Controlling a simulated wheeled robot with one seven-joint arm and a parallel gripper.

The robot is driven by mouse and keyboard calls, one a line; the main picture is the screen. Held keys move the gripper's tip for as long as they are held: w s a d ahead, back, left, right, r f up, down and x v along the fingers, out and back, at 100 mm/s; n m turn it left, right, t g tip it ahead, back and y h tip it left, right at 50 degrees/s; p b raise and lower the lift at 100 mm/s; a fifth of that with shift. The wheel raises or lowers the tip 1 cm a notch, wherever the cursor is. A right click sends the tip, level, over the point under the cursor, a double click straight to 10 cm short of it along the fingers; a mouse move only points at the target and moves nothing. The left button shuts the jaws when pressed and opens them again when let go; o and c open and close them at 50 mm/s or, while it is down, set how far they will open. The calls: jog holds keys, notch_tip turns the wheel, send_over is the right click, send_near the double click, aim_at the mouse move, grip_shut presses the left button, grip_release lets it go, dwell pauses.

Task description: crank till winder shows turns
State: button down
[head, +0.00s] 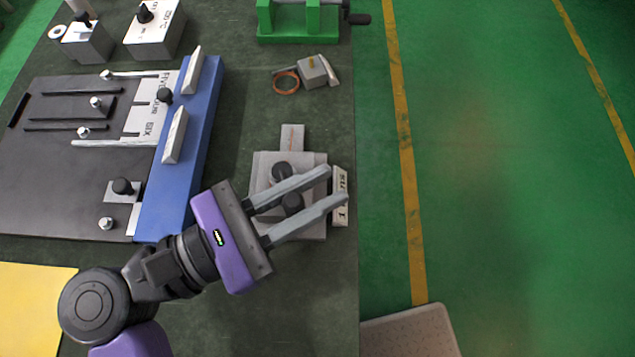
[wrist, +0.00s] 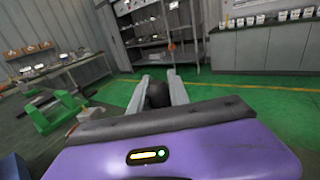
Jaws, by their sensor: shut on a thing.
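My gripper (head: 338,187) reaches over the unit from the lower left. Its fingers are closed on a black knob (head: 293,203), which also shows between them in the wrist view (wrist: 158,94). The fingers hide part of the unit.
A blue bar (head: 205,110) on a dark board with pegs and rods lies left. A green stand (head: 300,22) with a black-handled crank is at the back. A copper ring (head: 286,82) and small grey block (head: 313,72) lie between. The bench's right edge is close.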

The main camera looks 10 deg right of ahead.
jog(key=c, duration=1.2)
grip_release()
jog(key=shift+c, duration=0.2)
jog(key=b+v, duration=0.1)
jog(key=v, duration=0.6)
jog(key=shift+a, duration=0.4)
jog(key=shift+s, duration=0.15)
